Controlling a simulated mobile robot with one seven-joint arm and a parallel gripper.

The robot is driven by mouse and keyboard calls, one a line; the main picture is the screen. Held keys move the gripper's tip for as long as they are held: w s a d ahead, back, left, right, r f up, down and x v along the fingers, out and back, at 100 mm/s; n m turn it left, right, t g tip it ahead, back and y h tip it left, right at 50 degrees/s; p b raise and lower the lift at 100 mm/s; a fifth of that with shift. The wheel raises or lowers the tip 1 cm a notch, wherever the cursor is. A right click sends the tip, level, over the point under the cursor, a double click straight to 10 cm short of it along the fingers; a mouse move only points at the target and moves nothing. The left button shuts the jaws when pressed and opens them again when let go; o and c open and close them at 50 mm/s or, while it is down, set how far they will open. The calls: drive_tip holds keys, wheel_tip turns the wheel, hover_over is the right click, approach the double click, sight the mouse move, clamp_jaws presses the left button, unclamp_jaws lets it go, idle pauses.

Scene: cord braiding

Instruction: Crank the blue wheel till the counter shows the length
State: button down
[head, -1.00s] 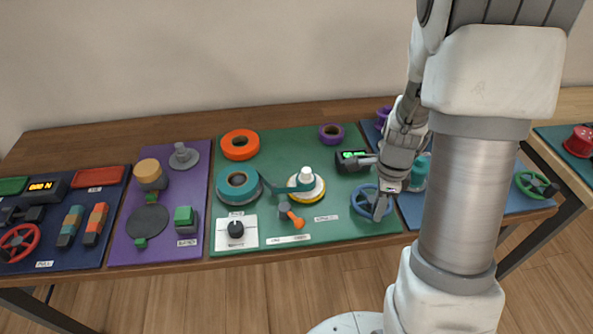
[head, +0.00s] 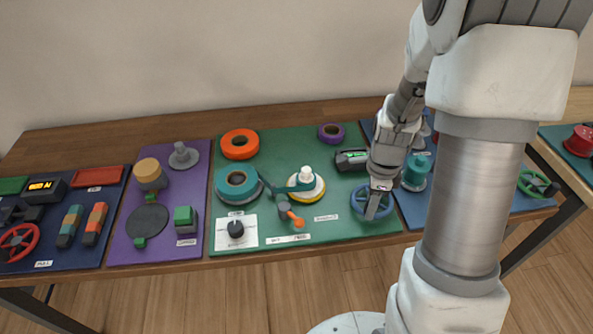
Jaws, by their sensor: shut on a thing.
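The blue wheel (head: 359,205) lies at the front right corner of the green board (head: 345,228). My gripper (head: 374,212) points down at the wheel and is shut on it, at its right side; the fingers hide part of the rim.
On the green board are a teal roll (head: 238,185), an orange roll (head: 239,144), a white knob on a yellow-rimmed disc (head: 306,186) and a black dial (head: 236,229). A purple board (head: 180,214) lies left, a blue board (head: 425,216) right, partly behind my arm.

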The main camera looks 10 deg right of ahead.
drive_tip(key=c, duration=0.5)
unclamp_jaws()
drive_tip(key=shift+c, duration=0.2)
drive_tip(key=shift+r, duration=0.15)
wheel_tip(320, 180, up, 17)
drive_tip(key=p, duration=0.4)
drive_tip(key=s+a+r+n+t, duration=0.5)
drive_tip(key=s+a+r+n, duration=0.3)
drive_tip(key=n, duration=1.3)
drive_tip(key=s+r+p, duration=0.1)
drive_tip(key=s+r, duration=0.2)
drive_tip(key=s, duration=0.2)
drive_tip(key=shift+r+t, duration=0.3)
